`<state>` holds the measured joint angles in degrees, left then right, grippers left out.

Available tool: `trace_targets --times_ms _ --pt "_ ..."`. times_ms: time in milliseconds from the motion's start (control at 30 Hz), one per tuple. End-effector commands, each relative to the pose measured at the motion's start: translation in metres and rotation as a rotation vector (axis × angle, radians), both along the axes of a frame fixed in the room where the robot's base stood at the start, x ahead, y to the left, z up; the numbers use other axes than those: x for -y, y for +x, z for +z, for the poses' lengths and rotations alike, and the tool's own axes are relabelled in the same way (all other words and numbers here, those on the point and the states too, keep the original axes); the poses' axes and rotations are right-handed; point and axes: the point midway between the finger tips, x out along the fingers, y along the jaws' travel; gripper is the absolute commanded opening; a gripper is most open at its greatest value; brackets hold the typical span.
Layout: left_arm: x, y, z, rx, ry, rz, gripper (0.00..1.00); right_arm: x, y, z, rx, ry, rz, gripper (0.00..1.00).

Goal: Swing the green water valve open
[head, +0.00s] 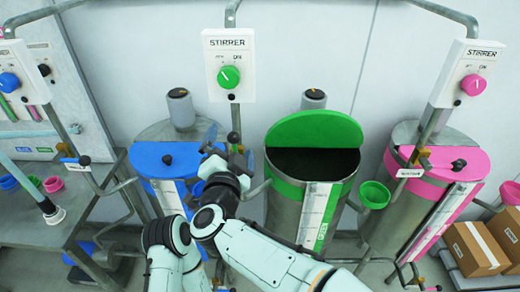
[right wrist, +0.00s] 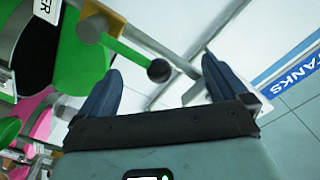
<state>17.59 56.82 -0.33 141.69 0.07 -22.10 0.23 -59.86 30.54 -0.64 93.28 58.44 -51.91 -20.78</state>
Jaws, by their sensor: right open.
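The green drum (head: 290,205) stands in the middle of the head view with its green lid (head: 315,130) raised over a dark opening. A valve lever with a black ball knob (head: 233,138) is at its upper left, partly hidden by my right gripper (head: 229,147). In the right wrist view the green lever (right wrist: 125,50) ends in the black knob (right wrist: 158,70), which shows between the open fingers of my right gripper (right wrist: 162,76). I cannot tell whether the fingers touch it. My left gripper is not in view.
A blue-lidded drum (head: 165,160) stands left and a pink-lidded drum (head: 435,160) right. A stirrer box (head: 228,65) with a green dial hangs on a pipe above. A green cup (head: 374,194) is beside the green drum. Cardboard boxes (head: 475,248) stand lower right, a metal table (head: 50,232) left.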

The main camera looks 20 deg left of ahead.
Motion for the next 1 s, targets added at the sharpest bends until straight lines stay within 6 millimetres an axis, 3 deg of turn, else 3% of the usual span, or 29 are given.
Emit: trace_targets --times_ms 500,1000 --pt "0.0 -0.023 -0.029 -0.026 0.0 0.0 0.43 0.016 -0.056 -0.001 0.0 0.001 0.0 1.0" --pt "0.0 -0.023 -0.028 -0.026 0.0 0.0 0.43 0.016 -0.057 0.0 0.0 0.0 0.0 1.0"
